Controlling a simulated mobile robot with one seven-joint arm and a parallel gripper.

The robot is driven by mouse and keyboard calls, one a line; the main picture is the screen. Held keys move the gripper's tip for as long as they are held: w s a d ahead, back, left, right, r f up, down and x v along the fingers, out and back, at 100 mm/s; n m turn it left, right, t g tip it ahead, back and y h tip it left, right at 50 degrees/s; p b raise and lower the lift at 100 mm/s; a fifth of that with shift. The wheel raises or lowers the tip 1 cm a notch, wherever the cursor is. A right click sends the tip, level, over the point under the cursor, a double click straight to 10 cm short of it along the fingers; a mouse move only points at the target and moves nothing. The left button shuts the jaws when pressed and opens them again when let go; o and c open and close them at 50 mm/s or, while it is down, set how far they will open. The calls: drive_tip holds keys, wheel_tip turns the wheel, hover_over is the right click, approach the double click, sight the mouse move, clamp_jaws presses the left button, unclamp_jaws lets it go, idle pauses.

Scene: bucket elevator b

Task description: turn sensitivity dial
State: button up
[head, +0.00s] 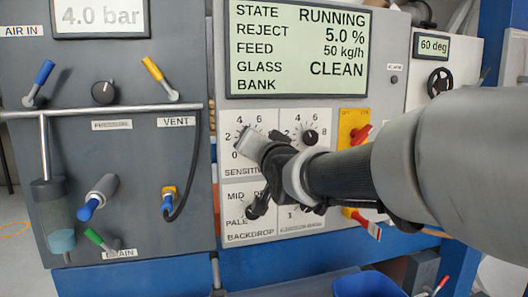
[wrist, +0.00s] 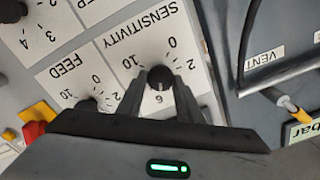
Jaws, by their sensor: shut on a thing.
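The sensitivity dial (wrist: 159,73) is a black round knob on a white scale plate. In the wrist view its plate appears turned over, with 0, 2, 6 and 10 showing. My gripper (wrist: 161,84) has one finger on each side of the knob and is shut on it. In the head view the sensitivity plate (head: 238,158) is on the grey panel, below the display, and my gripper (head: 258,146) covers the knob there. The exact dial setting is hard to read.
The feed dial (head: 310,137) sits right of the sensitivity dial, and the backdrop dial (head: 257,207) sits below it. A display (head: 298,48) above reads RUNNING, reject 5.0 %, feed 50 kg/h and glass CLEAN. A red switch (head: 361,134) on yellow is farther right.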

drive_tip(key=shift+m, duration=0.3)
drive_tip(key=o, duration=1)
drive_tip(key=shift+s, duration=0.1)
drive_tip(key=v, duration=1.7)
drive_tip(key=shift+s, duration=0.15)
